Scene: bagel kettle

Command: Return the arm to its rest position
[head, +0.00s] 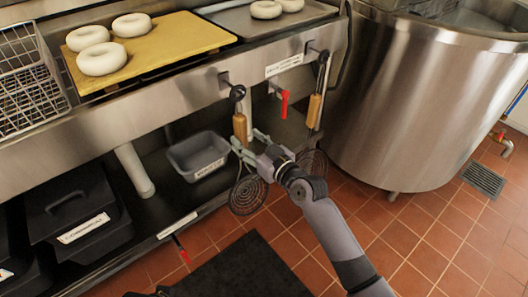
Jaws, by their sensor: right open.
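My right arm (335,235) reaches up from the lower right. Its gripper (246,142) is open, by the wooden handle of a hanging spiral skimmer (249,193). The fingertips are close to the handle; I cannot tell whether they touch it. The skimmer hangs from a hook on the counter's front, and the gripper partly covers its shaft. My left gripper does not show.
A second skimmer (315,110) hangs to the right, near a red valve handle (284,104). The steel kettle (410,100) stands at right. Above, bagels lie on a yellow board (160,48). A grey bin (199,155) sits on the lower shelf. Tiled floor (425,245) is open at lower right.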

